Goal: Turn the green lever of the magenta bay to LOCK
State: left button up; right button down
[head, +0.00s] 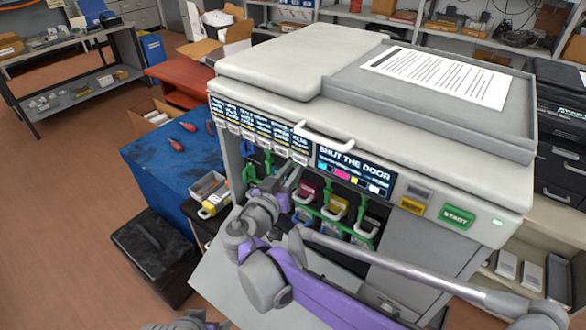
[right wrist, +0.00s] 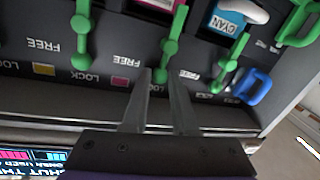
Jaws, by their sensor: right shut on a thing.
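The printer's bay row shows in the right wrist view, turned upside down. The green lever (right wrist: 170,45) of the magenta bay runs down to a knob near the word LOCK, beside a magenta square (right wrist: 120,82); FREE is printed to its left. My right gripper (right wrist: 162,72) has its fingers on either side of this knob and is shut on it. In the head view my right gripper (head: 292,178) reaches into the open front, beside the magenta cartridge (head: 306,190), and hides part of the bay.
Other green levers stand on both sides, at the yellow bay (right wrist: 80,45) and the cyan bay (right wrist: 230,62). A blue handle (right wrist: 252,86) is at the right. The printer's screen (head: 352,172) reads SHUT THE DOOR. A blue table (head: 160,170) stands left of the printer.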

jog(key=c, duration=0.7)
grip_release()
jog(key=b+v, duration=0.1)
jog(key=v, duration=0.9)
jog(key=shift+s+a, duration=0.2)
jog(key=shift+s, duration=0.1)
